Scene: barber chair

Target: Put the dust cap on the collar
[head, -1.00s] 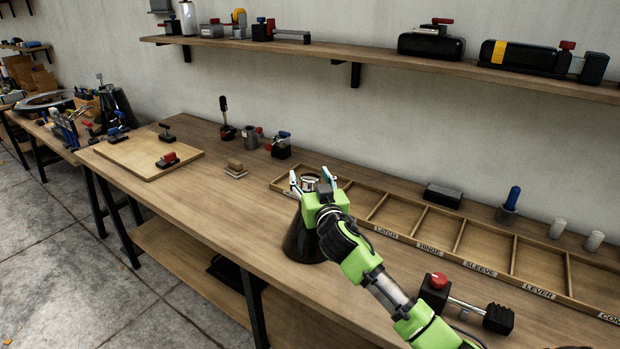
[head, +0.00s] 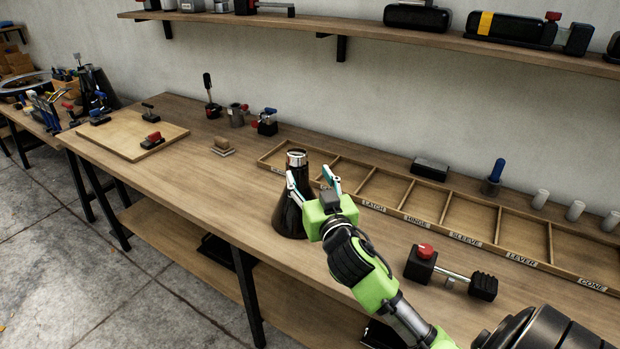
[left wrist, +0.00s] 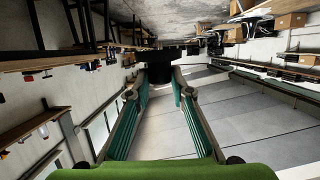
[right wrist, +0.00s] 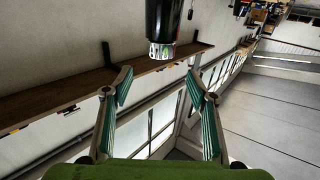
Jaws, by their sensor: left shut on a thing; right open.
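A dark, glossy cone-shaped body (head: 288,215) stands upright on the bench, with a silver collar (head: 296,158) at its top. The right wrist view shows the collar (right wrist: 162,51) at the end of the black body, beyond the fingertips. My right gripper (head: 312,178) is open and empty; one finger overlaps the cone in the head view and the other is to its right. My left gripper (left wrist: 161,82) shows only in the left wrist view, shut on a black thing (left wrist: 160,62). I cannot tell for certain that this is the dust cap.
A labelled compartment tray (head: 425,222) runs along the back of the bench. A red-knobbed black tool (head: 424,263) lies right of my right gripper. A wooden board (head: 128,150) and several small tools are at the left.

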